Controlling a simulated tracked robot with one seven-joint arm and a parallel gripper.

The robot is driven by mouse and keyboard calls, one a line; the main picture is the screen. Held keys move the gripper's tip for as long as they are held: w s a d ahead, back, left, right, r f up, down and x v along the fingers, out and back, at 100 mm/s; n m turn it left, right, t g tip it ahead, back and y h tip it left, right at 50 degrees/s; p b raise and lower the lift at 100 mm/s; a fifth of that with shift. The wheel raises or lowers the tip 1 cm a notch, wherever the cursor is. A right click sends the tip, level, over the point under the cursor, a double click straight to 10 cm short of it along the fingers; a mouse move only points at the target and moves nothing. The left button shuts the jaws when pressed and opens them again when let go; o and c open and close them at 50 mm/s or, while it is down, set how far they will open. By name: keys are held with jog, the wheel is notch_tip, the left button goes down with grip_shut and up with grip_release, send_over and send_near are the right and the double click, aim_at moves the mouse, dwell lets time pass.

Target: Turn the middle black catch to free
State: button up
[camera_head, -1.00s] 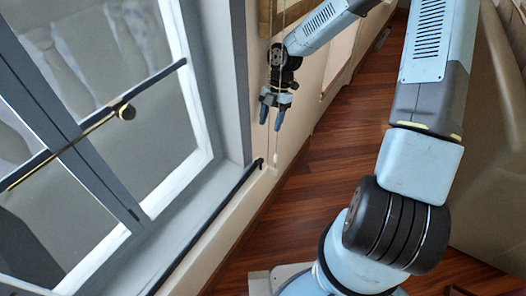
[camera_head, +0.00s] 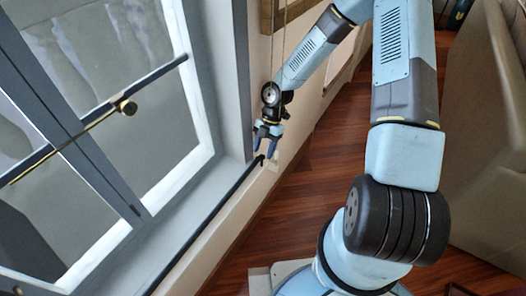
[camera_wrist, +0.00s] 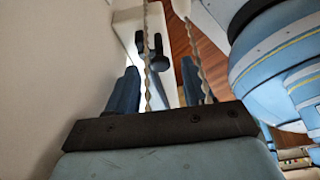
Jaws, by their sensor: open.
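A small black catch (camera_wrist: 158,60) shows in the wrist view on a pale surface, between my finger tips and farther off. A black piece (camera_head: 261,158) at the upper end of the dark bar along the sill, just below my finger tips in the head view, may be the same catch. I cannot tell whether it is the middle one, nor how it is turned. My gripper (camera_head: 265,147) points down beside the window, open, with two blue fingers apart. In the wrist view my gripper (camera_wrist: 158,82) has nothing visible held between its fingers. I cannot tell whether it touches the catch.
Two thin twisted cords (camera_wrist: 194,55) run close to my fingers in the wrist view. The wooden floor (camera_head: 310,165) is clear near the wall. A beige panel (camera_head: 485,140) stands at the right.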

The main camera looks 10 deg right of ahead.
jog(key=shift+s+a+f, duration=0.15)
jog(key=shift+s+f, duration=0.05)
jog(key=shift+f, duration=0.45)
jog(key=shift+c, duration=0.2)
grip_shut()
